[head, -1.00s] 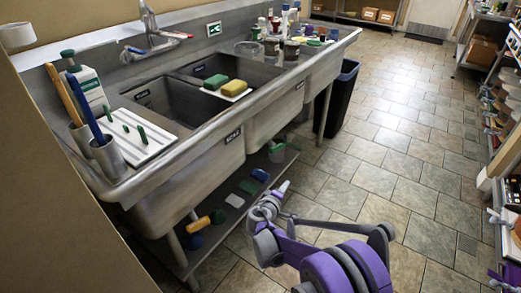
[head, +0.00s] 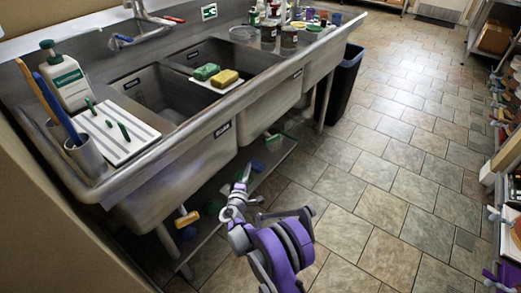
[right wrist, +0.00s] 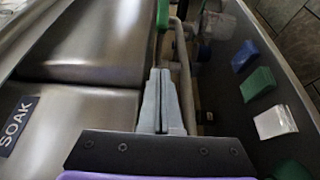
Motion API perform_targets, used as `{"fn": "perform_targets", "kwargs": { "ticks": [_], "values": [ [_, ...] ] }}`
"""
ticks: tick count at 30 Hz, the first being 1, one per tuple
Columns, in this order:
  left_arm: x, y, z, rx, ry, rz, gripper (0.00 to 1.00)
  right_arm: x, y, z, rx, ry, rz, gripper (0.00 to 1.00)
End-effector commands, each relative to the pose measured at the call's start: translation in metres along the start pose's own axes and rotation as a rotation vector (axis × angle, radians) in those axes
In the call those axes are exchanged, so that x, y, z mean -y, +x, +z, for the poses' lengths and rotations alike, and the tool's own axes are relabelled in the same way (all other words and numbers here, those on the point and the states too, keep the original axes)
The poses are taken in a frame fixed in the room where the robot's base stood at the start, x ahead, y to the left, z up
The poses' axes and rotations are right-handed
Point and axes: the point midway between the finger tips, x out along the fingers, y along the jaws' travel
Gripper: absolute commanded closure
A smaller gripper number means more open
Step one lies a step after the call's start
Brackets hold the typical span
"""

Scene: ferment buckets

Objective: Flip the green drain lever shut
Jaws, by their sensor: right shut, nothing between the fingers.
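The green drain lever (right wrist: 162,14) shows only in part at the top edge of the right wrist view, below the sink. My right gripper (right wrist: 160,72) is shut and empty. Its fingertips point toward the green lever, with a visible gap between them in this view. In the head view, my right gripper (head: 245,172) is low beside the front of the sink (head: 190,160), near the shelf under it. The sink front hides part of the space below. My left gripper is not in view.
A yellow handle (head: 187,219) sticks out under the left basin. Blue (right wrist: 244,56), green (right wrist: 259,83) and white (right wrist: 275,121) blocks lie on the lower shelf. Pipes (right wrist: 185,70) run close to my fingers. A dark bin (head: 343,85) stands at the sink's far end; the tiled floor is open.

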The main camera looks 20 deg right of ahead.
Motion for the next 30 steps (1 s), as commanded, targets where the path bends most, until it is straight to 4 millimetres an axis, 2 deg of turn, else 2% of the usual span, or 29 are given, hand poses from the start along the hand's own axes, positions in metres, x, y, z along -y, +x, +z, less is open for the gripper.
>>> {"fn": "perform_targets", "kwargs": {
  "ticks": [5,8,19,24,30],
  "values": [
    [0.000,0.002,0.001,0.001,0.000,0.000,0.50,0.001,0.011,0.000,0.001,0.000,-0.001,1.00],
    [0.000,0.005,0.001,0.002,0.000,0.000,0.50,0.001,0.027,0.001,0.003,-0.001,-0.001,1.00],
    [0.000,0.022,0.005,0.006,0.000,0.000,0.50,0.002,0.104,0.001,0.003,0.000,-0.001,1.00],
    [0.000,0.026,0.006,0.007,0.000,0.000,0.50,0.001,0.120,0.021,0.003,-0.001,0.000,1.00],
    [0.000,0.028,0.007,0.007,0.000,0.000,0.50,0.000,0.128,0.028,0.000,0.001,-0.001,1.00]
  ]
}}
